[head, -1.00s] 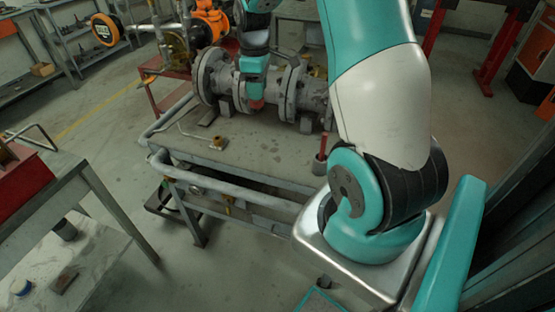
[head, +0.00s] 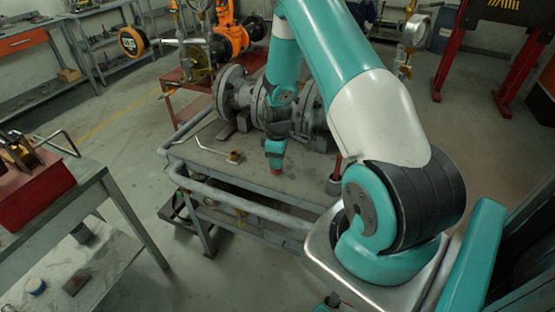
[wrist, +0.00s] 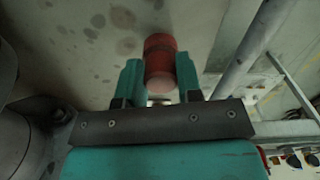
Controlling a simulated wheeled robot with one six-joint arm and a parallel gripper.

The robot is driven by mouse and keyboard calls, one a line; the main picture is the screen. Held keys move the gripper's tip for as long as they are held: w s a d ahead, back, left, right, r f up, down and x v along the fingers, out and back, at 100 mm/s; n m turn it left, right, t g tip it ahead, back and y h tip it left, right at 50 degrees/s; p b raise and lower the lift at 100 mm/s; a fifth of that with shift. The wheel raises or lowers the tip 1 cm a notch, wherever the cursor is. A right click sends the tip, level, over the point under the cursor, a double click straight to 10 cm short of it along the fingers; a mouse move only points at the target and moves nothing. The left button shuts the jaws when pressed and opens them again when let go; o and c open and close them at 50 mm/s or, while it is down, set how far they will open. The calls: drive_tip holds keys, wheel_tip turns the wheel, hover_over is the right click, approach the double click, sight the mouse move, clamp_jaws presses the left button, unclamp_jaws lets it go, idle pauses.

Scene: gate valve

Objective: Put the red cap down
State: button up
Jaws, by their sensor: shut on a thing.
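The red cap (wrist: 160,60) is a short red cylinder between the two teal fingers of my gripper (wrist: 160,82) in the wrist view. My gripper is shut on it. In the head view my gripper (head: 276,166) points down over the grey bench (head: 240,182), and a small bit of the red cap (head: 276,171) shows at its tip. Whether the cap touches the bench top is hard to tell. The grey flanged gate valve (head: 245,95) lies on the bench behind my gripper, partly hidden by my arm.
A bent metal rod with a brass-coloured end (head: 234,157) lies on the bench to the left of my gripper. A rail (head: 240,201) runs along the bench's near edge. A red upright piece (head: 336,172) stands at the right. The bench top around my gripper is mostly clear.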

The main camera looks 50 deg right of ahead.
drive_tip(key=shift+f, duration=0.55)
drive_tip(key=shift+f, duration=0.1)
drive_tip(key=o, duration=0.9)
drive_tip(key=shift+o, duration=0.2)
wheel_tip(320, 180, up, 12)
drive_tip(key=b, duration=0.2)
drive_tip(key=a+r+y, duration=0.1)
drive_tip(key=a+r, duration=0.8)
drive_tip(key=a, duration=0.5)
drive_tip(key=s+a+r+y, duration=0.1)
drive_tip(key=s+a+r, duration=0.2)
drive_tip(key=s+a, duration=0.3)
drive_tip(key=s+a+r+y, duration=0.1)
drive_tip(key=s+a+r, duration=0.2)
drive_tip(key=s+a, duration=0.4)
drive_tip(key=s+a+r+n+y, duration=0.1)
drive_tip(key=s+a+r, duration=0.3)
drive_tip(key=s+a, duration=0.3)
drive_tip(key=shift+s, duration=0.15)
